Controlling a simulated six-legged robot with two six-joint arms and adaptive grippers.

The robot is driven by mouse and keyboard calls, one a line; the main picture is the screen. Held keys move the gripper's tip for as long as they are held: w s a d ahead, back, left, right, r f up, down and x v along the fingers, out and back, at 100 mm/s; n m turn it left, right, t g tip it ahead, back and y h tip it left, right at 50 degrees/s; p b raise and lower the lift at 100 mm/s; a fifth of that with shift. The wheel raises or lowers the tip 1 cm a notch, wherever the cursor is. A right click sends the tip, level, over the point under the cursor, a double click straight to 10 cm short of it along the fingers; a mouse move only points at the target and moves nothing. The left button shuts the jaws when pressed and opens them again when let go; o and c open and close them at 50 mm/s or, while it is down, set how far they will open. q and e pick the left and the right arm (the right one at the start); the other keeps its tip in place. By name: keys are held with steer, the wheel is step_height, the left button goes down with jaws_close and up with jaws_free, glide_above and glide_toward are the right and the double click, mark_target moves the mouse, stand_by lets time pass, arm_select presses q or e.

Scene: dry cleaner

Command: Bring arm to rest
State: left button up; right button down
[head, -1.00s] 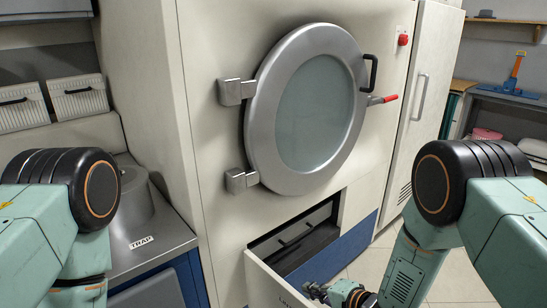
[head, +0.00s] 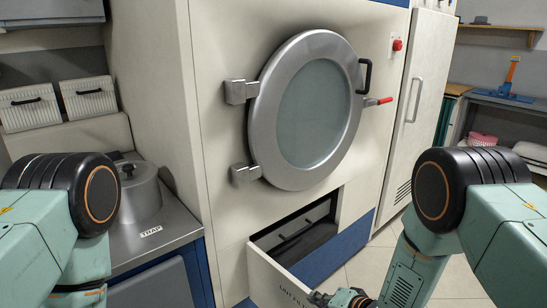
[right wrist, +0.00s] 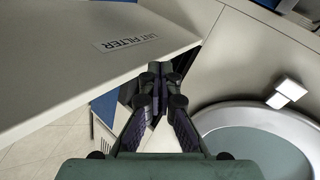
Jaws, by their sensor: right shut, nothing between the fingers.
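My right gripper (head: 320,298) is low in the head view, beside the open lint filter drawer (head: 272,277). In the right wrist view its fingers (right wrist: 158,70) are together with nothing between them. They point at the edge of the drawer's cream front, which carries a LINT FILTER label (right wrist: 125,42). I cannot tell whether the fingers touch the drawer. My right arm (head: 432,220) hangs bent at the right side. My left arm (head: 85,225) comes in from the left; its gripper is out of the picture.
The cleaning machine's round door (head: 308,112) is closed, with a black handle (head: 366,76) and red-tipped lever (head: 378,101). A steel counter with a lidded TRAP pot (head: 140,195) stands left. A tall cabinet (head: 420,105) stands right. Tiled floor (head: 375,265) shows beside the drawer.

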steer(key=s+d+f+n+g+h+b, duration=0.2)
steer(key=s+d+f+g, duration=0.1)
steer(key=s, duration=0.9)
steer(key=s+d+f+n+g+h+b, duration=0.2)
steer(key=s+d+f+g, duration=0.1)
steer(key=s, duration=0.9)
steer(key=s+d+f+n+g+h+b, duration=0.2)
steer(key=s+d+f, duration=0.3)
steer(key=s, duration=0.7)
steer(key=shift+s+d+f+g+h, duration=0.3)
steer(key=shift+d+g+h, duration=0.1)
steer(key=shift+d+g, duration=0.1)
steer(key=shift+s, duration=0.1)
